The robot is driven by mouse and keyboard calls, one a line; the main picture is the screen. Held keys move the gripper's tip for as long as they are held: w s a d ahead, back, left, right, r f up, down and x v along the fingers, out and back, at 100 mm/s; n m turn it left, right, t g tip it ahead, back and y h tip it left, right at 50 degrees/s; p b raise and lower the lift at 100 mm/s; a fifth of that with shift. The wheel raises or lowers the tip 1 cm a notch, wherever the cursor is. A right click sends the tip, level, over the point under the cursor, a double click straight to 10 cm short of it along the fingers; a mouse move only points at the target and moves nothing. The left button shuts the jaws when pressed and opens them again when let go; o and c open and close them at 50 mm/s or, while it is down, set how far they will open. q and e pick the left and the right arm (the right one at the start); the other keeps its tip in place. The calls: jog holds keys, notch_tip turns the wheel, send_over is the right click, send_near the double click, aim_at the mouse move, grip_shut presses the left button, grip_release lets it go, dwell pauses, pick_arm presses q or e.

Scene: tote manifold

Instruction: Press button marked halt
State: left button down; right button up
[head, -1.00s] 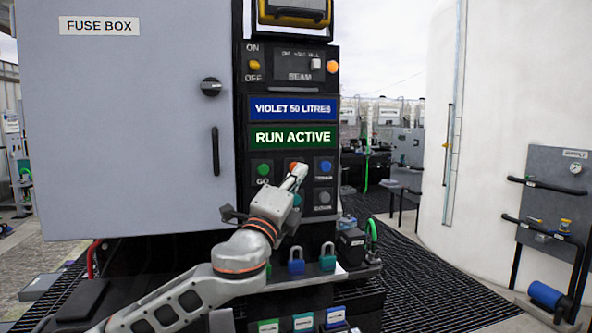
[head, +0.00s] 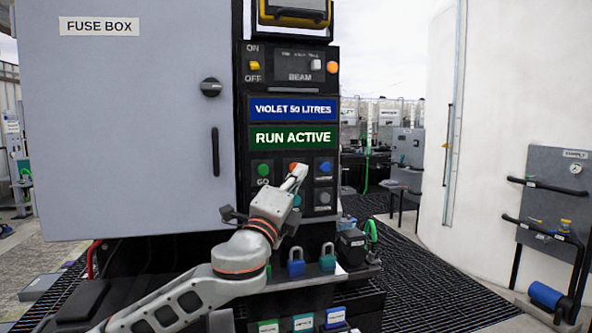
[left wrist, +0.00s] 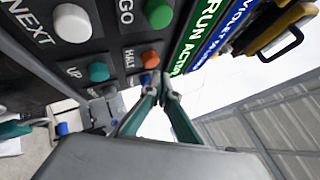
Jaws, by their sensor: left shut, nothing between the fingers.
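The halt button is a round orange button (left wrist: 150,59) with the word HALT beside it in the left wrist view. In the head view its orange edge (head: 293,166) shows just behind my gripper's tip, mostly hidden. My left gripper (head: 299,172) reaches up to the button panel from below. Its fingers are shut and empty. In the left wrist view the fingertips (left wrist: 158,84) lie just below the orange button in the picture, near a blue button (left wrist: 145,78). I cannot tell whether they touch the panel. My right gripper is not in view.
Close by are the green GO button (head: 263,170), the teal UP button (left wrist: 98,71) and the white NEXT button (left wrist: 72,23). A green RUN ACTIVE sign (head: 293,137) is above. Padlocks (head: 296,262) stand on a ledge below. The grey fuse box (head: 130,130) is at left.

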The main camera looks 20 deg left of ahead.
pick_arm(q)
jog(key=shift+w, duration=0.1)
jog(key=shift+w+a, duration=0.2)
jog(key=shift+w, duration=0.05)
jog(key=shift+w+a, duration=0.35)
jog(key=shift+w, duration=0.15)
dwell(1.4)
jog(key=shift+s+d+p, duration=0.5)
jog(key=shift+s+d, duration=0.05)
jog(key=shift+s, duration=0.3)
jog(key=s+d, duration=0.1)
jog(key=s+d+p, duration=0.1)
jog(key=s, duration=0.2)
jog(key=shift+s+d+p, duration=0.1)
jog(key=shift+d+p, duration=0.3)
dwell(0.7)
